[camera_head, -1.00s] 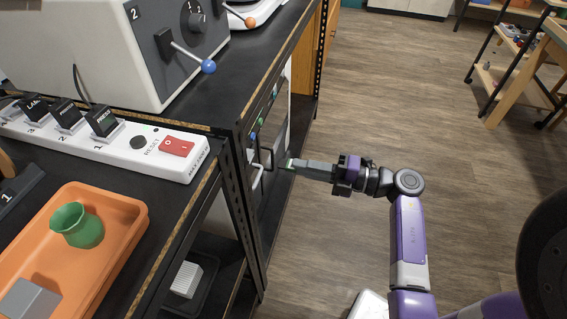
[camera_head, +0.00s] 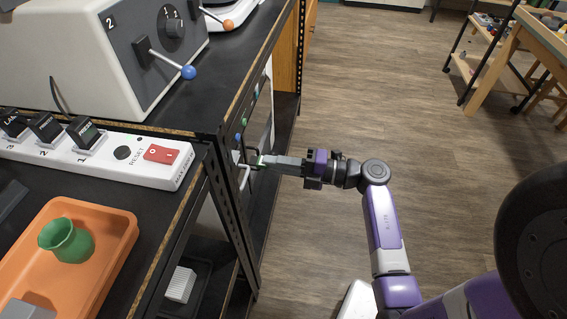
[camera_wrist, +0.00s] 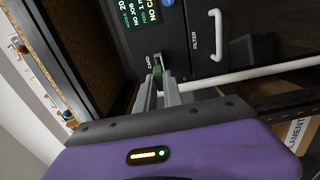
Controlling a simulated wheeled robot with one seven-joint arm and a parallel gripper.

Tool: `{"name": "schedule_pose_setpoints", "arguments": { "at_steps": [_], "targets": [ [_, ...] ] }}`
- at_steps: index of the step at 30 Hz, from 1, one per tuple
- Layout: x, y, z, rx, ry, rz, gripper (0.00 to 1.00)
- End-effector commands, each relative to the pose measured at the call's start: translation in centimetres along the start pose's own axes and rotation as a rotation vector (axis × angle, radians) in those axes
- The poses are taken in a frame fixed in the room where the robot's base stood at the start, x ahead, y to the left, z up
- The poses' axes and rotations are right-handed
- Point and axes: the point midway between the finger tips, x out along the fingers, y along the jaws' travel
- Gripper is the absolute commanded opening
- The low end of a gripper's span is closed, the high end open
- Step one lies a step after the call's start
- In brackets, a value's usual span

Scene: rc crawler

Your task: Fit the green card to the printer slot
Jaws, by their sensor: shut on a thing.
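My gripper (camera_head: 264,161) is shut on the green card (camera_wrist: 158,73), which shows as a small green piece between the fingertips (camera_wrist: 160,84) in the wrist view. In the head view only a thin green bit of the card (camera_head: 260,160) shows at the fingertips. The dark printer front (camera_wrist: 180,38) is directly ahead, with a screen (camera_wrist: 143,12) and a slot (camera_wrist: 157,58) marked CARD. The card's far end is at the slot mouth. I cannot tell whether it touches or has entered.
A light handle (camera_wrist: 215,35) marked FILTER is right of the slot in the wrist view. The shelf's dark upright (camera_head: 222,180) stands near the gripper. A power strip (camera_head: 100,155) and orange tray (camera_head: 118,235) lie on top.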

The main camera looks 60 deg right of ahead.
Motion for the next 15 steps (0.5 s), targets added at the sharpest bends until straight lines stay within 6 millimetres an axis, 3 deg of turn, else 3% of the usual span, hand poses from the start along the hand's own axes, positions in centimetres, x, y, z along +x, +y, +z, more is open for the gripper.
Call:
{"name": "schedule_pose_setpoints", "arguments": {
  "at_steps": [6,15],
  "targets": [
    [1.5,0.1,-0.1,0.0,0.002,0.0,0.0],
    [2.0,0.0,0.0,0.0,0.0,0.0,0.0]
  ]
}}
